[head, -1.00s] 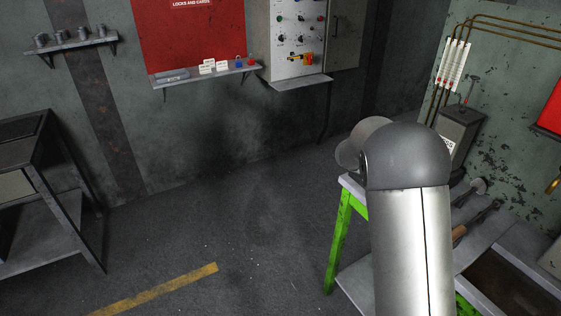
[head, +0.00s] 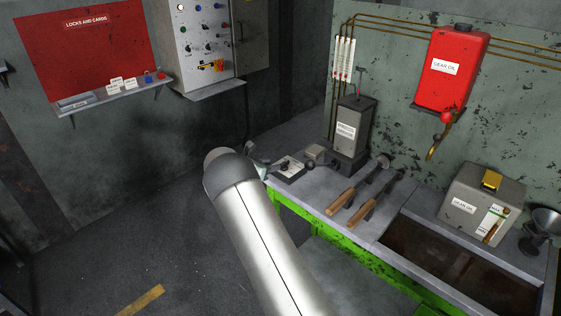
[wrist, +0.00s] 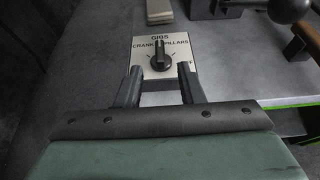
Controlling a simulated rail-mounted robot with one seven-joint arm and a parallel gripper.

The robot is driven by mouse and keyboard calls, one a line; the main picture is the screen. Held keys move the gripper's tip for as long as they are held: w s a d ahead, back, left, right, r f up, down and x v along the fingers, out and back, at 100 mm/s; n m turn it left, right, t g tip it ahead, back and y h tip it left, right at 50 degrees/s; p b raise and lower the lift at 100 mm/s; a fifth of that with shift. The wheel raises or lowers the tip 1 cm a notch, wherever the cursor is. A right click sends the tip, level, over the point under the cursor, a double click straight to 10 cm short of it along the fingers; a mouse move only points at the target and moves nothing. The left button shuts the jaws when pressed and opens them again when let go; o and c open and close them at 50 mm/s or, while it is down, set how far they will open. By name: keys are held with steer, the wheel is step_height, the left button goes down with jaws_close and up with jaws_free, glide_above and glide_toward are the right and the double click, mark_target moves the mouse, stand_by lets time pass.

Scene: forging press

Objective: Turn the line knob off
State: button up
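The line knob (wrist: 160,58) is black and sits on a pale plate (wrist: 179,42) marked GIBS, CRANK and PILLARS in the wrist view. A further label at its lower right is mostly hidden. The knob's raised grip runs up and down in the picture, towards GIBS. My gripper (wrist: 159,76) is open and empty, its two dark fingers apart just short of the knob, one on each side of its line. In the head view the plate (head: 291,166) lies at the left end of the bench, and my gripper is mostly hidden behind my arm.
The green-framed bench (head: 330,205) holds a grey can (head: 354,124), two wooden-handled tools (head: 352,192) and a gear oil box (head: 482,203). A red gear oil tank (head: 452,68) hangs above. A wall panel (head: 205,40) with several knobs stands at the back left.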

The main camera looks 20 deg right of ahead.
mark_target(283, 163)
steer(key=p+x, duration=0.1)
steer(key=x, duration=0.5)
steer(key=shift+w+d+f, duration=0.15)
steer(key=shift+d+f, duration=0.05)
steer(key=shift+d, duration=0.15)
jaws_close()
